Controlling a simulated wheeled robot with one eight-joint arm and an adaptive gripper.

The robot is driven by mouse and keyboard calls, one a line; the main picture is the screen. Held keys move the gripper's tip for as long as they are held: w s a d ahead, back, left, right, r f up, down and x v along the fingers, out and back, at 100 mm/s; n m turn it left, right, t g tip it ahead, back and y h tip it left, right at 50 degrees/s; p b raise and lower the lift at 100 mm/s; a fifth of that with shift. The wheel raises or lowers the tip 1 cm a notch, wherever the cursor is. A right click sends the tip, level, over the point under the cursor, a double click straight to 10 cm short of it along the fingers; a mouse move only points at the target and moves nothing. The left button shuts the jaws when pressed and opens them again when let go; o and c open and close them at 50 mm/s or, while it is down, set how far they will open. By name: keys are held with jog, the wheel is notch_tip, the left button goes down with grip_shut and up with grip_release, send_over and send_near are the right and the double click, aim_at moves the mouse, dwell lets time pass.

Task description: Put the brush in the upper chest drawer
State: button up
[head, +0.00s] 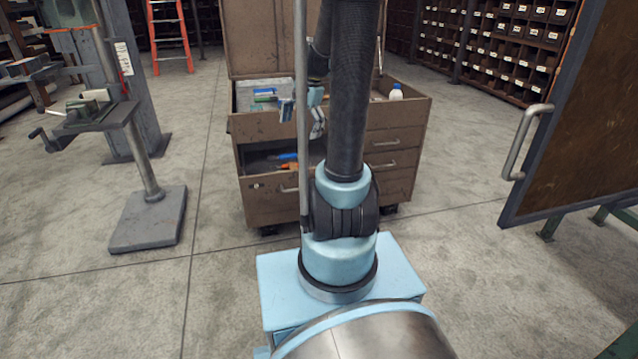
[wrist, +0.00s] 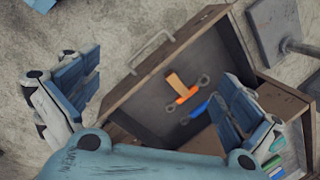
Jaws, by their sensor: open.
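The brown tool chest (head: 410,112) stands ahead with its lid raised. An upper drawer (head: 262,186) on its left side is pulled out; in the wrist view its grey floor (wrist: 150,100) shows below my gripper. A tan-and-orange piece that looks like the brush (wrist: 177,84) lies on that floor, close to grey-ended orange and blue tools. In the head view the orange piece (head: 287,166) shows inside the drawer. My gripper (head: 302,115) is open and empty above the drawer, its fingers (wrist: 158,80) wide apart. My arm hides part of the chest.
The chest's top tray holds a white bottle (head: 396,92) and a green-blue item (head: 264,95). A vise stand (head: 147,215) is at left. A hinged brown panel (head: 585,120) with a handle is at right. Bare floor (head: 480,260) lies between.

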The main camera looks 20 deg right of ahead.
jog(key=s+f+n+h, duration=0.1)
jog(key=s+f+n, duration=0.1)
jog(key=s, duration=0.6)
jog(key=s+f+n+t, duration=0.1)
jog(key=s+f+n, duration=0.1)
jog(key=s+n, duration=0.3)
jog(key=s+f+n+h, duration=0.1)
jog(key=s+f+n, duration=0.1)
jog(key=s, duration=1)
jog(key=shift+d+n+t+h, duration=0.15)
jog(key=shift+n+t+h, duration=0.15)
jog(key=shift+n, duration=0.5)
jog(key=shift+w+f, duration=0.2)
jog(key=shift+w, duration=0.25)
